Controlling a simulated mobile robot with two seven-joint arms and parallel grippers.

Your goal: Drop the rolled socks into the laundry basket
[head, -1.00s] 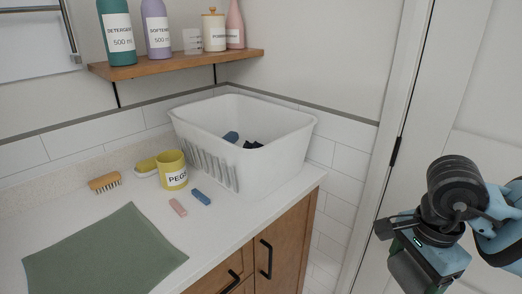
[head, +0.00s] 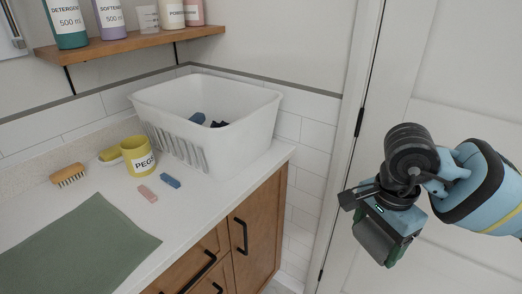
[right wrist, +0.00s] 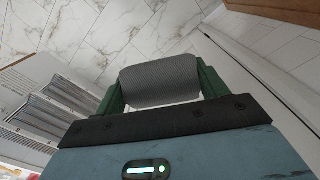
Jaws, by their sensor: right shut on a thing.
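The rolled socks (right wrist: 160,86) are a grey ribbed roll in the right wrist view. My right gripper (head: 376,243) is shut on them, with a green finger at each end of the roll. In the head view the gripper hangs in front of the white door, to the right of the counter and apart from the basket. The white laundry basket (head: 239,139) stands on the far right end of the counter, open at the top. A blue piece (head: 198,118) and a dark piece (head: 219,124) show inside it. My left gripper is not in view.
A yellow peg cup (head: 138,164), a wooden brush (head: 68,175), small pink (head: 147,194) and blue (head: 170,181) pegs and a green mat (head: 77,249) lie on the counter. A wooden shelf (head: 133,40) with bottles hangs above, left of the basket.

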